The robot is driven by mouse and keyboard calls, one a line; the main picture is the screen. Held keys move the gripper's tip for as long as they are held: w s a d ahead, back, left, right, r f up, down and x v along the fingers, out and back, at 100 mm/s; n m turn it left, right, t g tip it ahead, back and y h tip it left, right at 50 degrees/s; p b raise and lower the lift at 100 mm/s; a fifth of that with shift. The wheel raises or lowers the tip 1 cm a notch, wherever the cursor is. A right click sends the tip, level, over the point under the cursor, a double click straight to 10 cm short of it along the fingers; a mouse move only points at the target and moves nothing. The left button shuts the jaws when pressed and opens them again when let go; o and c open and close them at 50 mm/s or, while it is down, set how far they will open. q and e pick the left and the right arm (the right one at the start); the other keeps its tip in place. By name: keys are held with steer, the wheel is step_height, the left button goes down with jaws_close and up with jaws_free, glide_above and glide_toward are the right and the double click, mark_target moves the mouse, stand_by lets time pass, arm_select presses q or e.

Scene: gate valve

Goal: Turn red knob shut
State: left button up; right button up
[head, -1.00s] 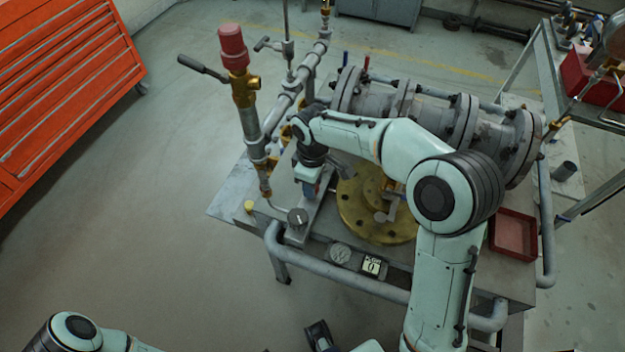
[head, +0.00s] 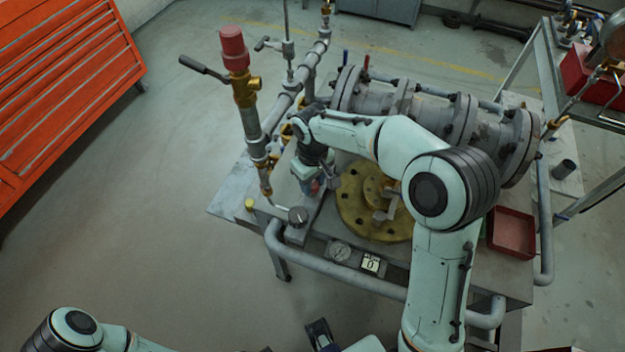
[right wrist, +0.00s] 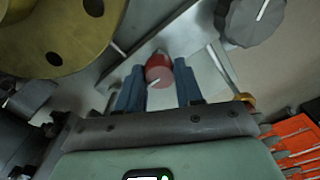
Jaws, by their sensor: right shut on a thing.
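The red knob (right wrist: 158,72) is a small round knob with a pale line on its face. It shows in the right wrist view between the two blue fingers of my right gripper (right wrist: 158,88), which is shut on it. In the head view my right gripper (head: 313,184) points down at the bench, left of the yellow flange; it and the arm mostly hide the knob. My left arm (head: 78,330) enters at the bottom left. A dark and blue piece at the bottom edge may be part of my left gripper (head: 320,335); its jaws cannot be made out.
A yellow flange (head: 358,215) lies right of the right gripper. Upright pipework with a red cap (head: 233,48) stands left. A red tray (head: 513,233) is at right.

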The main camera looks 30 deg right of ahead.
mark_target(313, 184)
steer(key=shift+w+r, duration=0.1)
steer(key=o, duration=1)
steer(key=shift+o, duration=0.2)
step_height(313, 184, up, 13)
steer(key=p, duration=0.2)
steer(key=shift+r, duration=0.2)
steer(key=shift+f, duration=0.1)
